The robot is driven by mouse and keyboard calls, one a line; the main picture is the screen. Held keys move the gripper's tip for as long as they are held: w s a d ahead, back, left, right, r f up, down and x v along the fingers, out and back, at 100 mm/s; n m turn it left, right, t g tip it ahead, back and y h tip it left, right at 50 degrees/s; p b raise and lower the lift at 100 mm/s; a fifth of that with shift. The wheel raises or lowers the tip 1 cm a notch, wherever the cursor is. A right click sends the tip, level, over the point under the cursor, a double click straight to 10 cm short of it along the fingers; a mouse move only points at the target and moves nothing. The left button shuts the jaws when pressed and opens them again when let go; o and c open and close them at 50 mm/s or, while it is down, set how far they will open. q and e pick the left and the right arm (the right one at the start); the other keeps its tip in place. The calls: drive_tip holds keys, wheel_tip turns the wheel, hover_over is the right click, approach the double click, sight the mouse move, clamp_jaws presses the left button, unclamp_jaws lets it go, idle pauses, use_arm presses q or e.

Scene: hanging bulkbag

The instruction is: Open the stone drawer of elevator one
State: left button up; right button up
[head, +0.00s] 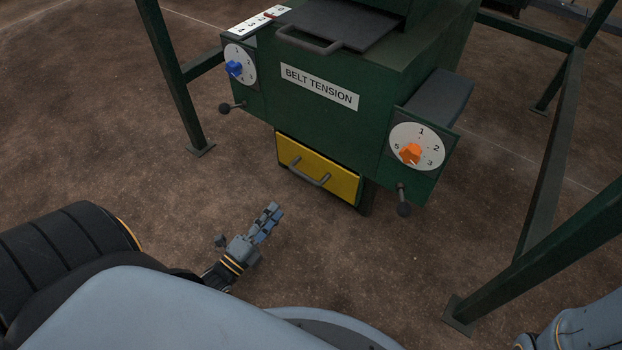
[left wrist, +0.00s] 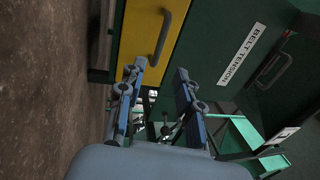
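The yellow drawer (head: 305,163) with a grey bar handle (head: 310,178) is low on the front of the green machine (head: 350,125). Its front looks close to the cabinet, so it appears shut. My left gripper (head: 272,214) is in front of the drawer, left of and nearer than the handle, apart from it. In the left wrist view, the fingers of my left gripper (left wrist: 160,69) are spread apart with nothing between them. The yellow drawer (left wrist: 137,35) and its handle (left wrist: 162,35) show just beyond the fingertips. My right gripper is not in view.
A "BELT TENSION" label (head: 319,86) is above the drawer. A blue-knob dial (head: 240,64) and an orange-knob dial (head: 417,146) flank it, with ball-ended levers (head: 225,108) (head: 404,209) below. Green frame posts (head: 172,75) (head: 540,260) stand at both sides. The floor before the drawer is clear.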

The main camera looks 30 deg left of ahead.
sight(304, 174)
use_arm(q)
drive_tip(key=b+x, duration=0.6)
drive_tip(key=x, duration=0.7)
drive_tip(key=shift+w+d+r+b, duration=0.1)
drive_tip(key=shift+w+r+b, duration=0.05)
drive_tip(key=shift+w+b, duration=0.2)
clamp_jaws()
